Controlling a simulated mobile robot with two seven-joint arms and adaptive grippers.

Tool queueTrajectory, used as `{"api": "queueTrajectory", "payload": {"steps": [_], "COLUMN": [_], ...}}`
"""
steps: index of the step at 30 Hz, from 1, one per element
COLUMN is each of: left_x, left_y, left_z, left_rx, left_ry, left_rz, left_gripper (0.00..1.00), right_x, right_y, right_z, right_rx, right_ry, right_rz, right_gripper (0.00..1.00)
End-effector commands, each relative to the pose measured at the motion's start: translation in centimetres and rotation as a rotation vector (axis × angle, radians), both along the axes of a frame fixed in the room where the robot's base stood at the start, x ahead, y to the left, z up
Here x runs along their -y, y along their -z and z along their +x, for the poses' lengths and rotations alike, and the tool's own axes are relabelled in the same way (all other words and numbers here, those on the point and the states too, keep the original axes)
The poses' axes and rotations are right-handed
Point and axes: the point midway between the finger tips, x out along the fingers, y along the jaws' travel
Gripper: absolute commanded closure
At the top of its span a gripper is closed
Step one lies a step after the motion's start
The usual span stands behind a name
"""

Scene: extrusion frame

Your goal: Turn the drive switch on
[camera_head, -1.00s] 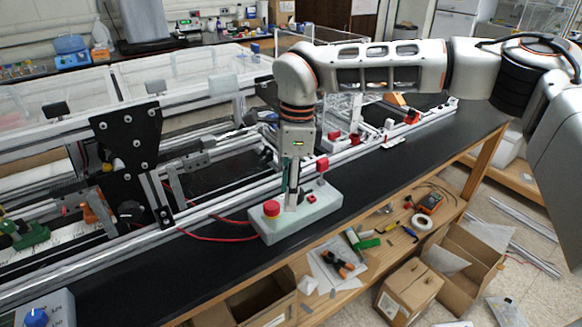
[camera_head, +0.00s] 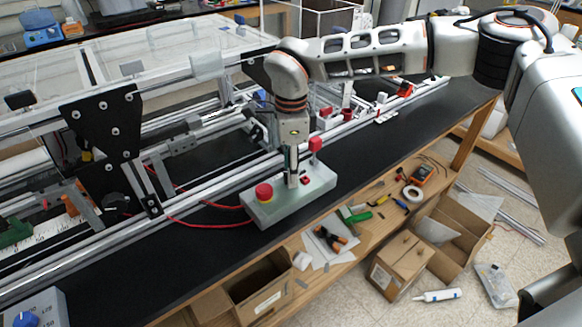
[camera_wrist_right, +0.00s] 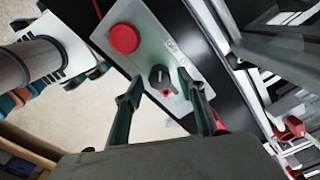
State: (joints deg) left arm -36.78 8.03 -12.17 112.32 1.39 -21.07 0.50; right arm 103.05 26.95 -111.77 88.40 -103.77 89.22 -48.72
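The grey control box (camera_head: 268,210) sits at the front edge of the black bench top. It has a red mushroom button (camera_head: 264,192) on its left end, also seen in the right wrist view (camera_wrist_right: 125,38). A dark rotary switch knob (camera_wrist_right: 158,75) with red beside it sits on the box in the wrist view. My right gripper (camera_head: 291,182) points down over the box. In the wrist view its two green-grey fingers (camera_wrist_right: 163,92) are apart, with the knob showing between them; I cannot tell whether they touch it. My left gripper is not in view.
Aluminium extrusion rails (camera_head: 200,195) run along the bench behind the box. Red cables (camera_head: 205,222) lead from its left side. A grey box with a blue dial (camera_head: 28,318) is at the lower left. Tools and cardboard boxes (camera_head: 400,262) lie below the bench front.

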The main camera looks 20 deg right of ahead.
Motion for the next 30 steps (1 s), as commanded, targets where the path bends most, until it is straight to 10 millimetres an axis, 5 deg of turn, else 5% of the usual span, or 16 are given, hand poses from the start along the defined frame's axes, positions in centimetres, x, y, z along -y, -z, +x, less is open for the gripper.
{"api": "queueTrajectory", "payload": {"steps": [6,11,30], "left_x": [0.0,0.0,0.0], "left_y": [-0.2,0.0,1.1], "left_z": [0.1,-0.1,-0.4], "left_rx": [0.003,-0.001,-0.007], "left_ry": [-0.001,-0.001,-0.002], "left_rz": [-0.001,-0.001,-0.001], "left_gripper": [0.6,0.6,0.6], "right_x": [0.0,0.0,0.0], "right_y": [0.1,0.1,0.2], "right_z": [0.0,0.0,0.0], "right_rx": [0.0,0.0,0.0], "right_ry": [0.0,0.0,0.184], "right_rz": [0.0,0.0,0.0], "right_gripper": [0.61,0.99,0.99]}}
